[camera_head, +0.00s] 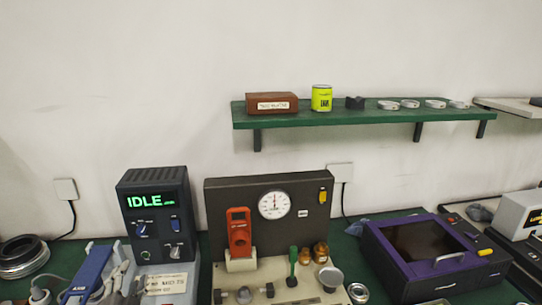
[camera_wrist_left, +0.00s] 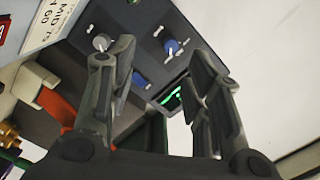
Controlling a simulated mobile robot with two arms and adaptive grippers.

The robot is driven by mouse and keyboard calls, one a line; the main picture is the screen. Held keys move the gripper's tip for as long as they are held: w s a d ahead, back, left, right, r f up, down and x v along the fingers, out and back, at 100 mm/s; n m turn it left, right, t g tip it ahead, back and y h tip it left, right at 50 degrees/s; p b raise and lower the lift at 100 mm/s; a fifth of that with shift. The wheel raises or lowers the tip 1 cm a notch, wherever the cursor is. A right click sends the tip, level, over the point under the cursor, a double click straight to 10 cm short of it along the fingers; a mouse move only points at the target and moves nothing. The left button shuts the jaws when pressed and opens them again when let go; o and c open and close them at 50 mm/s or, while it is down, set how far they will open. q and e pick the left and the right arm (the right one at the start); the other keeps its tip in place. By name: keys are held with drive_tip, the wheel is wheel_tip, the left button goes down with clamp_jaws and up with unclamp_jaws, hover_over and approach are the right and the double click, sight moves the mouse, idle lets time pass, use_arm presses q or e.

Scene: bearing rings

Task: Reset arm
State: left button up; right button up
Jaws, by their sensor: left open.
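My left gripper (camera_wrist_left: 155,68) is open in the left wrist view, its two dark fingers spread with nothing held between them. Behind the fingers is the dark control box (camera_wrist_left: 135,75) with its knobs and part of a green display. In the head view the same box (camera_head: 155,215) stands upright on the bench and its display reads IDLE. I cannot clearly make out the left gripper in the head view among the grey parts at the lower left. My right gripper is in neither view.
A gauge panel (camera_head: 300,230) with a red device (camera_head: 239,232) stands right of the box. A purple-framed machine (camera_head: 435,255) is farther right. A large ring stack (camera_head: 20,262) lies at far left. The green wall shelf (camera_head: 350,117) holds several small rings, a can and a brown box.

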use_arm(q)
drive_tip(key=s+d+f+n+g+h, duration=0.1)
drive_tip(key=s+d+f+n+g, duration=0.55)
drive_tip(key=s+f, duration=0.6)
drive_tip(key=s+d+f+g+h, duration=0.1)
drive_tip(key=s+d+g+h, duration=0.15)
drive_tip(key=s+d, duration=0.5)
drive_tip(key=s+d+f+g+h, duration=0.15)
drive_tip(key=s+d+g, duration=0.3)
drive_tip(key=s, duration=0.55)
wheel_tip(320, 180, down, 26)
drive_tip(key=s, duration=0.1)
drive_tip(key=s+a+f+g, duration=0.2)
drive_tip(key=s+a+f, duration=0.1)
drive_tip(key=s+f, duration=1.3)
drive_tip(key=shift+s+m+b, duration=0.3)
drive_tip(key=shift+s+m, duration=0.15)
drive_tip(key=shift+f, duration=0.1)
